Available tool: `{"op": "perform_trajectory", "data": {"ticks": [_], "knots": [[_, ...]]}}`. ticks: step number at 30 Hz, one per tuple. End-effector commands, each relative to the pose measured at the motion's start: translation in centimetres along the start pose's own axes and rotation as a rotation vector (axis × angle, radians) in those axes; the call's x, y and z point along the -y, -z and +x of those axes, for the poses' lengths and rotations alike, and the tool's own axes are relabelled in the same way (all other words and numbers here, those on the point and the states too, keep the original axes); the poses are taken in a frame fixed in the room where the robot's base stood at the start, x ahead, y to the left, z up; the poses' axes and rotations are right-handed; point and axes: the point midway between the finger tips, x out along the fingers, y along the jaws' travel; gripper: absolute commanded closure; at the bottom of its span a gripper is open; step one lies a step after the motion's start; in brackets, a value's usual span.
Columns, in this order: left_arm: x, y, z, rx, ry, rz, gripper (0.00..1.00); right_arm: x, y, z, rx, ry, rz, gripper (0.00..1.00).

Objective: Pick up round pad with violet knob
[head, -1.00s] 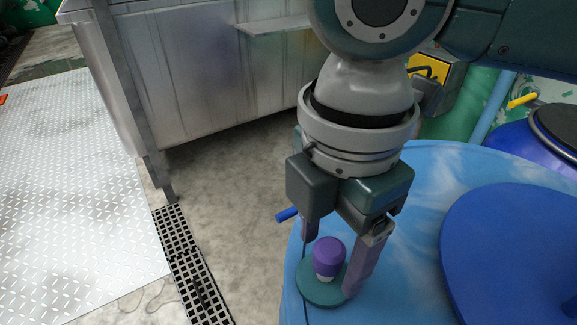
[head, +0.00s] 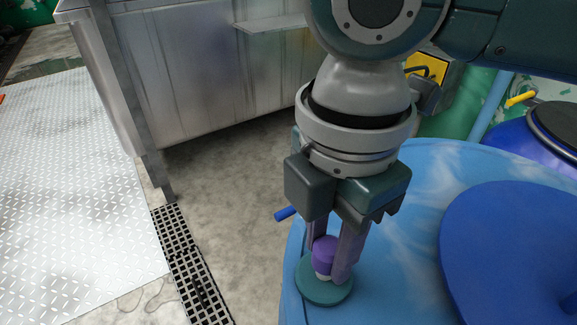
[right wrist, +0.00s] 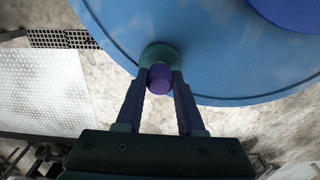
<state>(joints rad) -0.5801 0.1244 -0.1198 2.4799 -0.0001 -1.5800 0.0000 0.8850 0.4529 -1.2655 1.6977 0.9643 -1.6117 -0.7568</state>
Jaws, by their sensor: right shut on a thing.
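The round pad (head: 322,292) is a teal disc with a violet knob (head: 323,251) on a short pale stem. It lies near the left edge of the blue drum top (head: 412,240). My right gripper (head: 337,262) points down over the pad, its fingers shut on the violet knob from both sides. In the right wrist view the knob (right wrist: 160,78) sits between the two fingertips, with the teal pad (right wrist: 158,54) beyond it. The pad appears to rest on the drum top. My left gripper is in neither view.
A large dark blue disc (head: 515,255) lies on the drum top at the right. A blue stub (head: 286,214) shows beside the drum's left edge. A steel cabinet (head: 215,75) stands behind. A floor grate (head: 190,262) and metal plate (head: 75,200) lie at the left.

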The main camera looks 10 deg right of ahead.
Motion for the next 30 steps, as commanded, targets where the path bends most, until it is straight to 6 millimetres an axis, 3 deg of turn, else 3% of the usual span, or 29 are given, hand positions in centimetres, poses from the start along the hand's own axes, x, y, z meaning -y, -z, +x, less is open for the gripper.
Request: {"op": "perform_trajectory", "data": {"ticks": [11,17,23,30], "knots": [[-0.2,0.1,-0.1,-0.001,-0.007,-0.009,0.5,0.0,0.0,-0.2,0.0,-0.001,0.0,1.0],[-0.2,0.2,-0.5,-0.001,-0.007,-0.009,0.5,-0.1,0.0,-1.8,-0.001,-0.002,0.0,1.0],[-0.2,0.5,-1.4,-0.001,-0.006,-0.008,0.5,-0.1,0.0,-6.5,0.0,-0.007,-0.001,1.0],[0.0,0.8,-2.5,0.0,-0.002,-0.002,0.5,-0.2,0.1,-13.9,-0.001,-0.008,-0.002,1.0]]}}
